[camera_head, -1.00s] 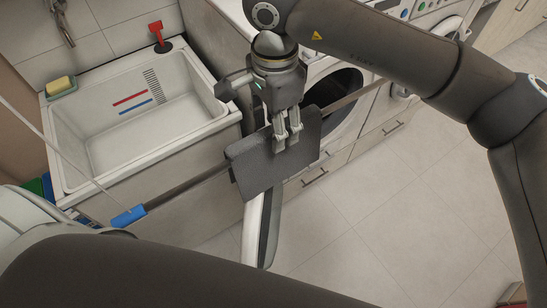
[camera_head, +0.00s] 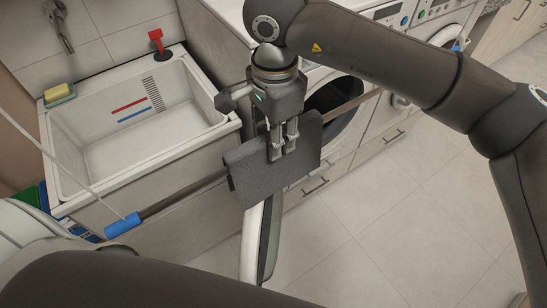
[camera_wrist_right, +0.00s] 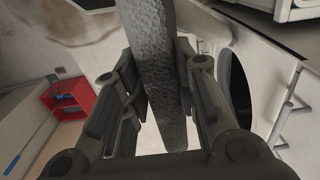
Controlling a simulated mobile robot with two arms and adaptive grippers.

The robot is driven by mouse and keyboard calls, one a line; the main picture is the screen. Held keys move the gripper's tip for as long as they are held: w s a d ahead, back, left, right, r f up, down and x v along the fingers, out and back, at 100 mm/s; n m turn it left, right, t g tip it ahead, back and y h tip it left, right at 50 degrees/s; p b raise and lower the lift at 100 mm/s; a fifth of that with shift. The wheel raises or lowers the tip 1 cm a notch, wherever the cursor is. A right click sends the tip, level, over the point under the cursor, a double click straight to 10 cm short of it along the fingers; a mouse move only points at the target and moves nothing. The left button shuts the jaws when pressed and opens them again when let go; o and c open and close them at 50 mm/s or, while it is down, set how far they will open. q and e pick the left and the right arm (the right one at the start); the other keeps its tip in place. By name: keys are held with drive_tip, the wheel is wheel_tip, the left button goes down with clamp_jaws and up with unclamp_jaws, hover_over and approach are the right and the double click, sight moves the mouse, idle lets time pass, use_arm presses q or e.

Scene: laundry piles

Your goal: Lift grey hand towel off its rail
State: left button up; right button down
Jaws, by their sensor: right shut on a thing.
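The dark grey hand towel (camera_head: 262,180) hangs folded over a thin rail (camera_head: 190,189) in front of the sink and washing machine. My right gripper (camera_head: 283,156) is above the towel, with its fingers down over its upper part. In the right wrist view the towel (camera_wrist_right: 160,65) runs edge-on between the two fingers of my right gripper (camera_wrist_right: 160,115), which are closed on it. In the head view the rail shows on both sides of the towel; the part under the cloth is hidden. My left gripper is not seen.
A white sink (camera_head: 100,174) stands at the left, with a yellow sponge (camera_head: 58,91) on its rim. A washing machine (camera_head: 340,110) is behind the towel. The rail ends in a blue cap (camera_head: 123,225). Tiled floor (camera_head: 375,235) is clear at right.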

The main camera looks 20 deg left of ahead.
drive_tip(key=shift+r+p, duration=1.75)
drive_tip(key=shift+r, duration=2.45)
wheel_tip(320, 180, up, 8)
drive_tip(key=p, duration=0.3)
drive_tip(key=shift+f+p, duration=0.25)
drive_tip(key=shift+p, duration=0.15)
